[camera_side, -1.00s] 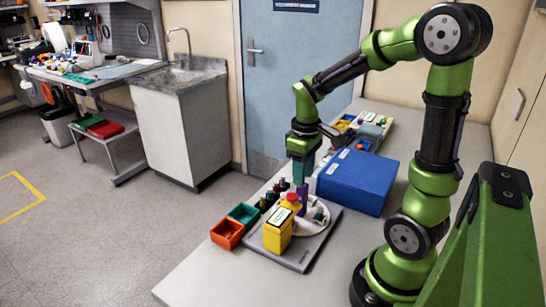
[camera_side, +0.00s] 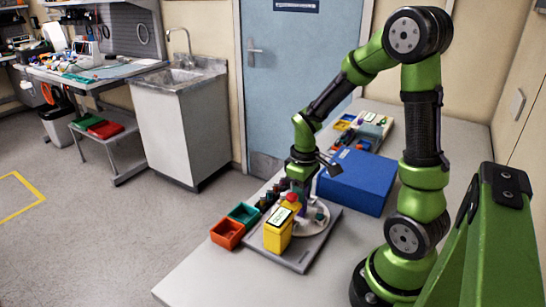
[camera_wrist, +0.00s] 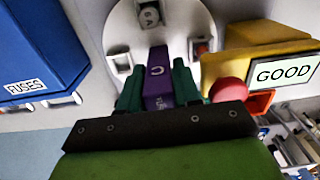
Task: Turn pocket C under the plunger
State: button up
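A round pale disc (camera_wrist: 205,25) fills the top of the wrist view, with small square pockets on it. One pocket (camera_wrist: 149,14) is marked with letters that read like "GA". A purple upright block (camera_wrist: 158,75) bears a letter that looks like C. My gripper (camera_wrist: 158,88) has its two green fingers on either side of this block; I cannot tell whether they grip it or only flank it. In the side view my gripper (camera_side: 299,178) is low over the disc (camera_side: 314,220), hiding most of the purple block. The plunger cannot be made out.
A yellow box (camera_side: 278,236) with a red button (camera_side: 291,198) and a screen reading GOOD (camera_wrist: 285,72) stands close beside my gripper. A blue FUSES box (camera_side: 356,182) is on the other side. Orange (camera_side: 227,234) and teal (camera_side: 243,213) bins sit at the table edge. The front table is clear.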

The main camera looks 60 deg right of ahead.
grip_shut()
jog(key=shift+m, duration=0.4)
jog(key=shift+m, duration=1.6)
jog(key=shift+r+m, duration=0.1)
jog(key=shift+m, duration=6.9)
jog(key=o, duration=0.6)
grip_release()
